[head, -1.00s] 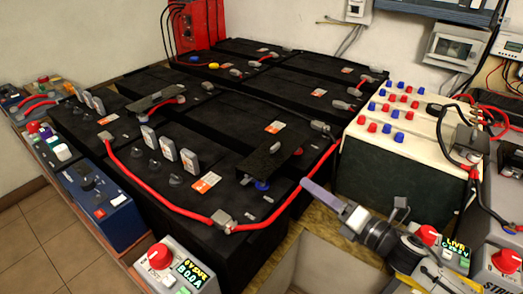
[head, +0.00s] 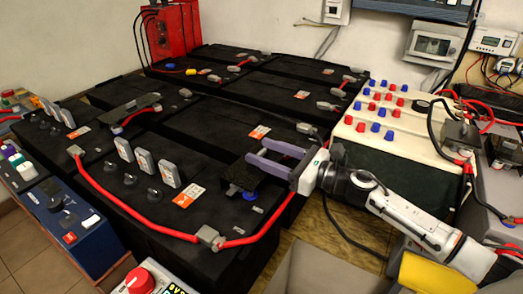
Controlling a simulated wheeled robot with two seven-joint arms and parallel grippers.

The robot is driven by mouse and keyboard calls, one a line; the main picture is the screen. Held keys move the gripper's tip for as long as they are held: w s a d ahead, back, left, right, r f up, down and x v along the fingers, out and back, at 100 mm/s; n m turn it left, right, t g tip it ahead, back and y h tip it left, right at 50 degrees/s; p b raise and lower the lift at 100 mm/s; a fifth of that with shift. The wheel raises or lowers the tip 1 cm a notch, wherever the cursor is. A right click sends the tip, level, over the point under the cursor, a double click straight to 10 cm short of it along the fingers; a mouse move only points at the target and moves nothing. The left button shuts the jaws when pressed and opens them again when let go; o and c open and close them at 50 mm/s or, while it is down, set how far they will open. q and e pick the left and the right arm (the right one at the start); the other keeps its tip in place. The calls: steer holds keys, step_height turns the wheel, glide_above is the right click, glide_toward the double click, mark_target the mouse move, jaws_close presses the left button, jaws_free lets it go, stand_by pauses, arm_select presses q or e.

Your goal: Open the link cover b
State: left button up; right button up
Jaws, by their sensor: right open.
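Two dark, flat link covers show on the black battery tops. One link cover (head: 240,174) is on the near right battery, beside a blue knob. The other link cover (head: 130,108) is farther left, with a red cable by it. I cannot read which of them is b. My right gripper (head: 256,150) reaches in from the right with its two purple-grey fingers apart. The fingers are over or beside the far right edge of the near cover. Nothing shows between them, and contact cannot be told. My left gripper is not in view.
A red cable (head: 130,211) runs along the near edge of the batteries to a grey terminal (head: 209,237). Several grey upright tabs (head: 143,162) stand left of the near cover. A cream battery with red and blue caps (head: 360,140) stands at the right.

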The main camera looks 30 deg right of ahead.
steer(key=shift+w+a, duration=0.35)
steer(key=shift+w, duration=0.25)
